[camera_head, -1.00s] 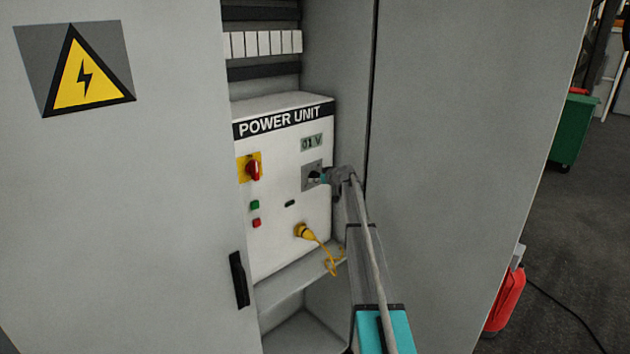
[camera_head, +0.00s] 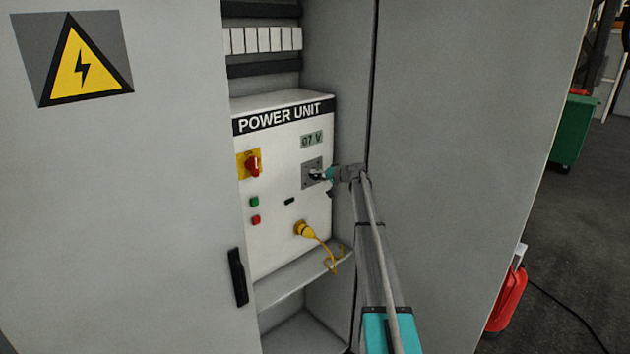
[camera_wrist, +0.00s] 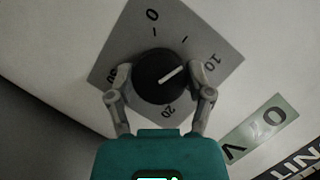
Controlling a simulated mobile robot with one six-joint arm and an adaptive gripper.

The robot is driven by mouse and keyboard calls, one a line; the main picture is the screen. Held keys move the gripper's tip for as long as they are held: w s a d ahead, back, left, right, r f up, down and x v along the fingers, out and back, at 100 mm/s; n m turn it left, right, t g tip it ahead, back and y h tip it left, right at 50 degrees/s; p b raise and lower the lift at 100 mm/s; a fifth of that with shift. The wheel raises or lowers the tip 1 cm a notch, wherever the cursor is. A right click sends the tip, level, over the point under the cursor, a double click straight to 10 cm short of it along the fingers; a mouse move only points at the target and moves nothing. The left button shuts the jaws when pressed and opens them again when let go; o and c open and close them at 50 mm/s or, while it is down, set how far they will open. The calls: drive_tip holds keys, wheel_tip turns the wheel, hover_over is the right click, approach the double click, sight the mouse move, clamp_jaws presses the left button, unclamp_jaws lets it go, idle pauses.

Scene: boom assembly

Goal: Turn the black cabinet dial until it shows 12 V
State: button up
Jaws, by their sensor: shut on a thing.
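The black dial (camera_wrist: 157,78) sits on a grey square scale plate (camera_wrist: 190,28) on the power unit's white front. In the wrist view its white pointer line lies between the unnumbered mark and the 10. My gripper (camera_wrist: 160,84) is shut on the dial, with one finger on each side of its rim. In the head view my gripper (camera_head: 322,174) reaches the dial from the right and hides most of it. The display (camera_head: 312,139) above the dial reads 07 V.
A red switch on a yellow plate (camera_head: 249,164), a green button (camera_head: 254,201) and a red button (camera_head: 256,219) are left of the dial. A yellow plug (camera_head: 305,230) with its cable is below. The cabinet door (camera_head: 130,200) stands at the left.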

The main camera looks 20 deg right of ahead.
drive_tip(key=m+y+b, duration=0.2)
drive_tip(key=m+b, duration=0.1)
drive_tip(key=m, duration=0.1)
drive_tip(key=shift+f, duration=0.2)
drive_tip(key=shift+r+m+t+y+b, duration=0.1)
drive_tip(key=shift+m+t+y+b, duration=0.4)
drive_tip(key=shift+m, duration=0.4)
drive_tip(key=shift+r+m+t+y+b, duration=0.1)
drive_tip(key=shift+m+t+y+b, duration=0.15)
drive_tip(key=shift+m+b, duration=0.5)
drive_tip(key=shift+m, duration=0.25)
drive_tip(key=o, duration=1.1)
drive_tip(key=shift+o, duration=0.2)
drive_tip(key=shift+w, duration=0.1)
